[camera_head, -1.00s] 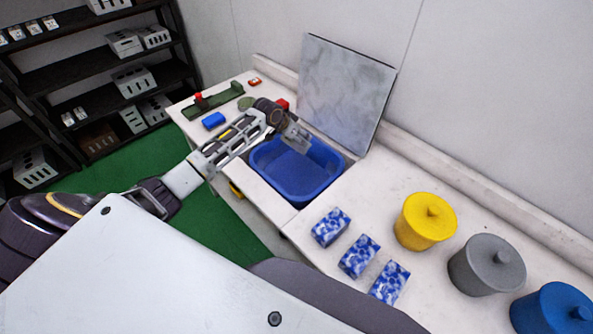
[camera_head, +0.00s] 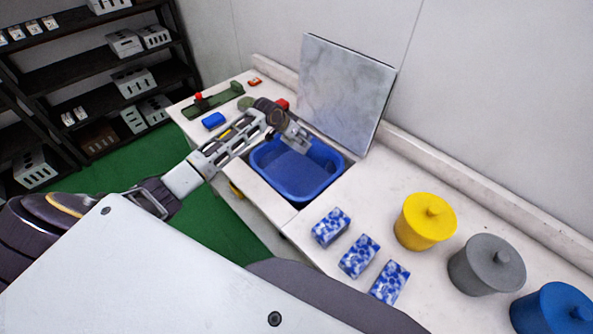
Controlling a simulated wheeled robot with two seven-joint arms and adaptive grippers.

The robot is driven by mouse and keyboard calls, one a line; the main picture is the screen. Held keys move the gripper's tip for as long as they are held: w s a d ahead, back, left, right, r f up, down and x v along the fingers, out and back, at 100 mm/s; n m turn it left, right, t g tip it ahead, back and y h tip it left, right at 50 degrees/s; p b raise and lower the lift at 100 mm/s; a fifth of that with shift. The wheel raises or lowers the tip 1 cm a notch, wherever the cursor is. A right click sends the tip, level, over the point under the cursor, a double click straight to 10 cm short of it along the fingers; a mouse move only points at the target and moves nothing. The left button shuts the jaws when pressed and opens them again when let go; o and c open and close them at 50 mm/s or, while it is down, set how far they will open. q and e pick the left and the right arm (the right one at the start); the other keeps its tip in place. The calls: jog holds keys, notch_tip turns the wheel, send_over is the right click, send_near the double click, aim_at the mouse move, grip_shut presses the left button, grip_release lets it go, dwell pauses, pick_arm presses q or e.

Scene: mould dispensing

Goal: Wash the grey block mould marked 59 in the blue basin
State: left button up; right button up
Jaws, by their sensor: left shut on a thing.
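The blue basin (camera_head: 312,186) is set into the white counter and looks open and empty inside. My left gripper (camera_head: 276,121) is over the back left part of the basin. It is shut on a small grey block mould (camera_head: 295,138), which it holds tilted above the basin near the rim. The mark on the mould is too small to read, and the gripper covers part of it. My right gripper is not in view.
A grey marbled panel (camera_head: 345,92) stands behind the basin. Blue-and-white blocks (camera_head: 331,227) lie on the counter (camera_head: 372,195) at right, beside yellow (camera_head: 425,224), grey (camera_head: 486,267) and blue (camera_head: 553,310) lidded pots. A blue block (camera_head: 213,120) and green tool (camera_head: 214,101) lie left. Dark shelving (camera_head: 98,75) holds grey moulds.

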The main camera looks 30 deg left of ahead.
pick_arm(q)
jog(key=shift+w+r, duration=0.1)
jog(key=shift+r, duration=0.2)
jog(key=shift+r, duration=1.8)
jog(key=shift+n+y, duration=0.3)
jog(key=shift+n, duration=0.2)
